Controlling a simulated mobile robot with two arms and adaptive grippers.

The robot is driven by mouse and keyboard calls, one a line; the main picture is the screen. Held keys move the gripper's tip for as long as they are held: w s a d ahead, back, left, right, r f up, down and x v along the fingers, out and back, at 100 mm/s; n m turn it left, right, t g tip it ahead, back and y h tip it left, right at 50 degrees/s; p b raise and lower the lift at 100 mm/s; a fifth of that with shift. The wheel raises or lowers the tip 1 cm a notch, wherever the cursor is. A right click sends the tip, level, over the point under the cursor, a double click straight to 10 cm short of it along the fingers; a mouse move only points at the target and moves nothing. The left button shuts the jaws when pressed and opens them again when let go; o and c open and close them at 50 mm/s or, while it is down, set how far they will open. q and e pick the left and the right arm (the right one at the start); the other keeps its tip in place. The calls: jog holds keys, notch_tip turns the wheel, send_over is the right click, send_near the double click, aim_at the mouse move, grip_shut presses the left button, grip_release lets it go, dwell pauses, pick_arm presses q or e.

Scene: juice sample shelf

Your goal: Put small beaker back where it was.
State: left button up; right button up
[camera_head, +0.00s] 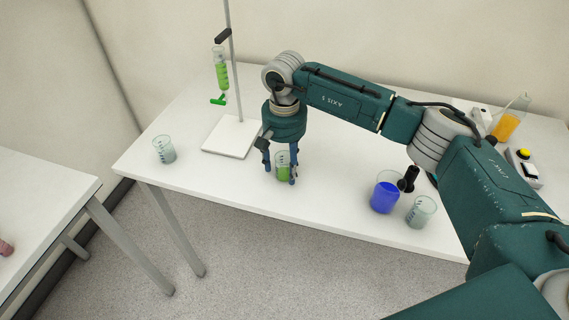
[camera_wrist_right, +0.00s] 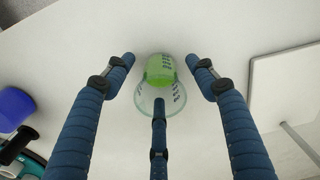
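A small beaker with green liquid (camera_head: 283,172) stands upright near the front edge of the white table, in the middle of the head view. My right gripper (camera_head: 281,180) points down over it with its fingers around it. In the right wrist view, the green beaker (camera_wrist_right: 160,72) sits between the spread blue fingers of the right gripper (camera_wrist_right: 160,75). Gaps show between the two upper fingers and the glass; whether the lower finger touches it I cannot tell. My left gripper is not in view.
A clear beaker (camera_head: 164,150) stands at the table's left end. A blue-filled beaker (camera_head: 384,194) and another clear beaker (camera_head: 421,212) stand right. Behind the gripper are a stand base (camera_head: 230,138) and a green-filled burette (camera_head: 221,72). An orange-filled cylinder (camera_head: 507,125) stands far right.

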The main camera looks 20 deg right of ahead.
aim_at(284, 157)
jog(key=shift+r, duration=0.7)
notch_tip(284, 157, up, 10)
jog(key=b, duration=0.3)
jog(key=shift+f, duration=0.2)
jog(key=shift+r, duration=0.7)
